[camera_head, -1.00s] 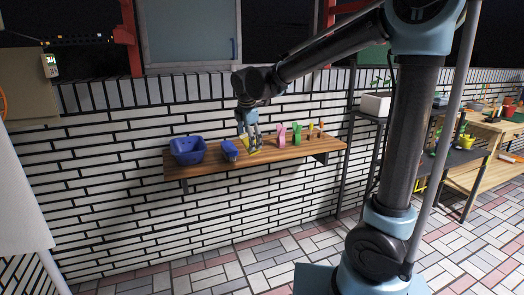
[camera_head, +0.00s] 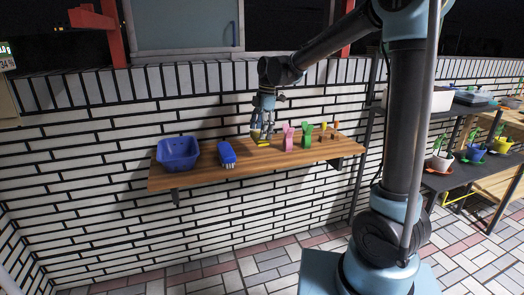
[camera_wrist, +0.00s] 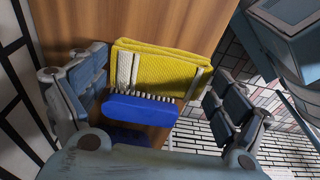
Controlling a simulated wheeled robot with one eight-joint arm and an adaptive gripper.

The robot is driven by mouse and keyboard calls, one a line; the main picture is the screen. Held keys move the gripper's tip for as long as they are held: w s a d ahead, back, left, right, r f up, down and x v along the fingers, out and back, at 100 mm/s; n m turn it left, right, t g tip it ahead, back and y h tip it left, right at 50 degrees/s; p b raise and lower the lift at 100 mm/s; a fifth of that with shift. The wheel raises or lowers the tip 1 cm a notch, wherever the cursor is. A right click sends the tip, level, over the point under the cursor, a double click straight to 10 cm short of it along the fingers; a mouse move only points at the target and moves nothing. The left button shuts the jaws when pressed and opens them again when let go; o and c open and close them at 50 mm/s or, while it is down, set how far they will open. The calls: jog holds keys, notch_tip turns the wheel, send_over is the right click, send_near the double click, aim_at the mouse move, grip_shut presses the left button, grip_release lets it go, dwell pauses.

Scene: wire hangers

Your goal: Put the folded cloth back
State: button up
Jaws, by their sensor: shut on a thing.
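The folded cloth (camera_wrist: 165,66) is yellow with pale stripes. It lies between the fingers of my gripper (camera_wrist: 155,85) in the wrist view, over the wooden shelf. In the head view, my gripper (camera_head: 262,132) points down at the middle of the shelf, shut on the cloth (camera_head: 262,143), which shows only as a small yellow patch low at the fingertips. Whether the cloth touches the shelf I cannot tell. A blue brush with white bristles (camera_wrist: 140,110) shows in front of the cloth's near edge in the wrist view.
The wooden shelf (camera_head: 205,172) is fixed to a brick wall. A blue basket (camera_head: 178,152) and a blue brush (camera_head: 227,153) stand left of my gripper. Pink (camera_head: 288,138) and green (camera_head: 307,135) items stand close on its right, with small items beyond.

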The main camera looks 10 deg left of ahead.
jog(key=shift+f, duration=3.55)
jog(key=shift+c, duration=0.3)
jog(key=o, duration=0.7)
jog(key=shift+o, duration=0.2)
notch_tip(320, 180, up, 12)
jog(key=w+d, duration=0.1)
jog(key=d, duration=0.1)
jog(key=s+d+m+t, duration=0.1)
jog(key=s+d+m, duration=0.15)
jog(key=d, duration=0.45)
jog(key=s+d+m, duration=0.1)
jog(key=d+m, duration=0.3)
jog(key=d, duration=0.3)
jog(key=s+d+f+m+t, duration=0.1)
jog(key=s+d+f+m, duration=0.7)
jog(key=d, duration=0.4)
jog(key=s+d+f+m+t+h, duration=0.1)
jog(key=s+d+f+m, duration=0.7)
jog(key=s+d, duration=0.4)
jog(key=shift+s+d+m+h, duration=0.3)
jog(key=shift+s+m, duration=0.25)
jog(key=shift+m, duration=0.3)
